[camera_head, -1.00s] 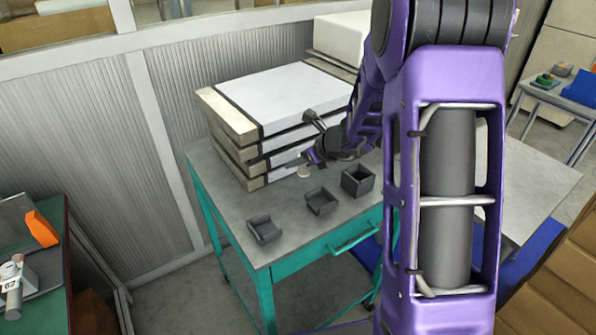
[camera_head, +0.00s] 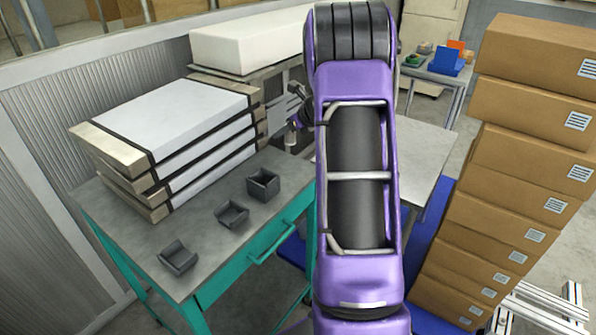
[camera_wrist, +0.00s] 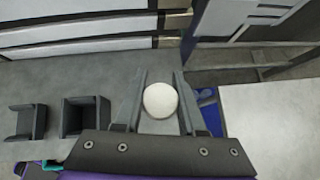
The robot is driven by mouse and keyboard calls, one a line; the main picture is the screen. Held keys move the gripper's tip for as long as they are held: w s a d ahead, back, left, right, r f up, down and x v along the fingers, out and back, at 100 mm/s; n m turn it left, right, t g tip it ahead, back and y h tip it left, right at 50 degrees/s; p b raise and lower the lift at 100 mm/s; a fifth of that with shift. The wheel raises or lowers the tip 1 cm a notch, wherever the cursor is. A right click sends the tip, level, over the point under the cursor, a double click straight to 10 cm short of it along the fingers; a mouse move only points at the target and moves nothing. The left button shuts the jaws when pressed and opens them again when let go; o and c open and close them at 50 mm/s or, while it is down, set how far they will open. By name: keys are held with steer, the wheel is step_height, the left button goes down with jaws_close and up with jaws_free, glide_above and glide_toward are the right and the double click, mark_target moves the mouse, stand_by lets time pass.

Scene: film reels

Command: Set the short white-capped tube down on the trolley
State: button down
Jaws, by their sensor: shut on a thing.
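My gripper (camera_wrist: 160,75) is shut on the short white-capped tube (camera_wrist: 160,101). In the wrist view the round white cap lies between the two dark fingers, and the tube's body is hidden below it. In the head view my purple arm hides much of the gripper. The gripper is held above the right end of the grey-topped teal bench (camera_head: 130,235). A pale grey top (camera_head: 430,150), which looks like the trolley, stands to the right with blue below it. It also shows at the right of the wrist view (camera_wrist: 270,115).
Three small dark bins (camera_head: 178,257) stand in a row on the bench, in front of a stack of strapped white boxes (camera_head: 175,115). Tall cardboard boxes (camera_head: 510,190) stand at the right. A gap separates the bench and the pale top, which looks bare where visible.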

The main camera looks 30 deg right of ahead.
steer(key=f, duration=0.2)
steer(key=d+f, duration=0.1)
steer(key=f, duration=0.1)
steer(key=d+f+b, duration=0.1)
steer(key=f, duration=0.1)
steer(key=shift+s+d, duration=0.15)
steer(key=shift+d, duration=0.1)
steer(key=shift+f+b, duration=0.45)
steer(key=shift+f, duration=1.55)
steer(key=shift+f, duration=0.1)
steer(key=shift+f, duration=0.15)
steer(key=c, duration=0.5)
jaws_free()
steer(key=shift+r, duration=0.2)
